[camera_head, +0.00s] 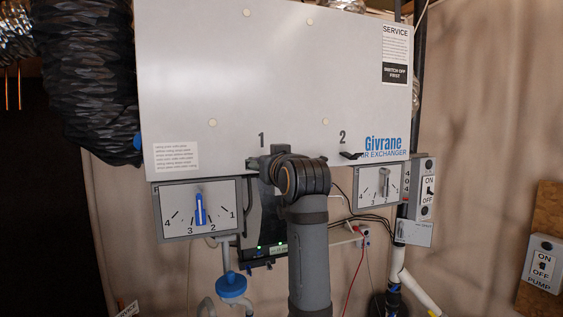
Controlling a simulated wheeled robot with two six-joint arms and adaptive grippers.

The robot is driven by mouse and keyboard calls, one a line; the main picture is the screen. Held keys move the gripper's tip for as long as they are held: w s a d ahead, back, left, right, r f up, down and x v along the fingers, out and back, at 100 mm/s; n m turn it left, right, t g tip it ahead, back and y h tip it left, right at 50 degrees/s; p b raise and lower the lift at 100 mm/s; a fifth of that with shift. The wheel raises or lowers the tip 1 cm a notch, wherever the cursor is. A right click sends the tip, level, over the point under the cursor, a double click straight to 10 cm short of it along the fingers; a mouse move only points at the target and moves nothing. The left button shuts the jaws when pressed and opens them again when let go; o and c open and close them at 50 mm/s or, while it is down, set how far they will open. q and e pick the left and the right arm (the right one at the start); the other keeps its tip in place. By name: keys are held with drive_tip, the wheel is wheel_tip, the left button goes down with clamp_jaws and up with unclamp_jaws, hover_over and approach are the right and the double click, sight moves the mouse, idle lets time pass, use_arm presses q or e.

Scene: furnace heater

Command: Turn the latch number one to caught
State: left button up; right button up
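The latch marked 1 sits at the bottom edge of the white Givrane panel (228,82), below the printed "1". My wrist and gripper cover most of it, so its angle cannot be told. One arm of mine rises from the bottom, right of centre; I take it as my right. Its gripper (262,164) is at latch one, largely hidden behind the wrist joint, and its finger opening cannot be made out. The latch marked 2 (350,155) is a black handle lying roughly level at the panel's lower edge. My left gripper is out of view.
Below the panel hang a dial with a blue pointer (200,209) and a dial with a grey pointer (384,184). An ON/OFF switch box (424,188) is at right, a pump switch (543,263) farther right. Cables and pipes run below. A black duct (90,80) is at left.

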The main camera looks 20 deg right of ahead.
drive_tip(key=s+b, duration=0.3)
drive_tip(key=s, duration=0.9)
drive_tip(key=shift+d+f, duration=0.25)
drive_tip(key=shift+d, duration=0.15)
drive_tip(key=shift+w, duration=0.1)
drive_tip(key=s+d, duration=0.1)
drive_tip(key=s, duration=0.6)
drive_tip(key=shift+s+d, duration=0.15)
drive_tip(key=shift+s, duration=0.25)
drive_tip(key=shift+w, duration=0.1)
